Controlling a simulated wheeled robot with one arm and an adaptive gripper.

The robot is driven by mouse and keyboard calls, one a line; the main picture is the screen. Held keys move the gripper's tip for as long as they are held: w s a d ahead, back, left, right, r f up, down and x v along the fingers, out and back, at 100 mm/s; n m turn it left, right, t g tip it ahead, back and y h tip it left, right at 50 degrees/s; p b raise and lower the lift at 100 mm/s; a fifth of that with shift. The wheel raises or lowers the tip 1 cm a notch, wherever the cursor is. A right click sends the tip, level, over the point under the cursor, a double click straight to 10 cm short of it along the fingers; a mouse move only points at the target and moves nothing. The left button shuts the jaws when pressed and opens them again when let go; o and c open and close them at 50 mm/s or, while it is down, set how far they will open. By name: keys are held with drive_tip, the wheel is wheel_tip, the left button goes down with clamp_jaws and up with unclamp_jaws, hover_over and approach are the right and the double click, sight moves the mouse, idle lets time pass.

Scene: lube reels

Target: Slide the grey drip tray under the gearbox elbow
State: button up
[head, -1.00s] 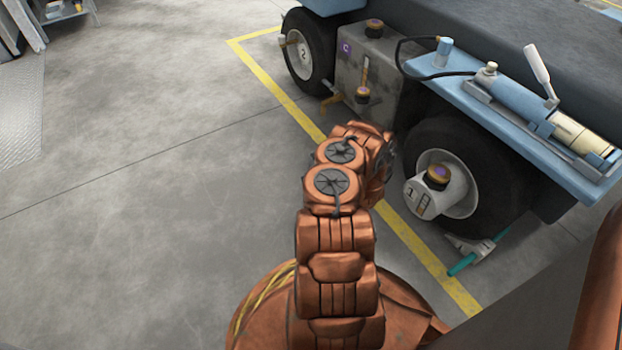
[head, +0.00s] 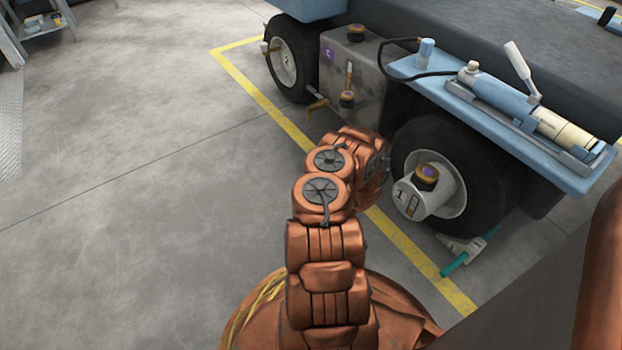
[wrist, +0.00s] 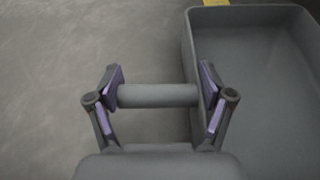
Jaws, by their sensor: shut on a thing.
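In the wrist view my gripper (wrist: 160,95) is shut on a round grey bar (wrist: 158,96), with one purple-padded finger at each end. The grey drip tray (wrist: 188,50) is to the right of the bar, a deep empty box with a raised rim. The bar reaches to the tray's near left wall and looks like its handle; the join is hidden by the right finger. In the head view the brass elbow (head: 317,106) sticks out low on the left of the grey gearbox (head: 365,72) marked C. My arm hides the gripper and tray there.
The blue vehicle has a left wheel (head: 289,62) and a right wheel (head: 462,150) beside the gearbox. A yellow floor line (head: 273,112) runs along it. A teal-handled tool (head: 466,252) lies by the right wheel. The floor (head: 130,180) at left is clear.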

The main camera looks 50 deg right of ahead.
drive_tip(key=o, duration=1.7)
drive_tip(key=shift+s, duration=0.1)
drive_tip(key=v, duration=1.1)
drive_tip(key=shift+s+a+r, duration=0.15)
drive_tip(key=shift+s+a, duration=0.05)
drive_tip(key=shift+s, duration=0.15)
